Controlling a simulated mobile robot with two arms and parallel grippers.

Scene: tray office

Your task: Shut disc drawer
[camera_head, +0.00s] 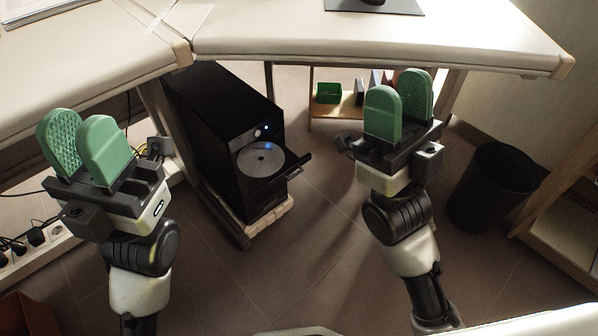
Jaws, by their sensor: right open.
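A black computer tower (208,115) stands on a low stand under the desk, left of centre. Its disc drawer (293,166) is out at the front, with a grey disc (260,159) lying in it. A blue light shows near the drawer. My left gripper (78,143) is at the left, well apart from the tower, with green pads. Its pads look apart with nothing between them. My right gripper (399,106) is open and empty, right of the drawer and apart from it.
The pale desk (350,40) spans above the tower. A black waste bin (494,187) stands at the right, beside a wooden shelf (565,205). A low shelf with a green box (328,92) is behind. Power sockets (36,237) and cables lie at the left. The floor before the drawer is clear.

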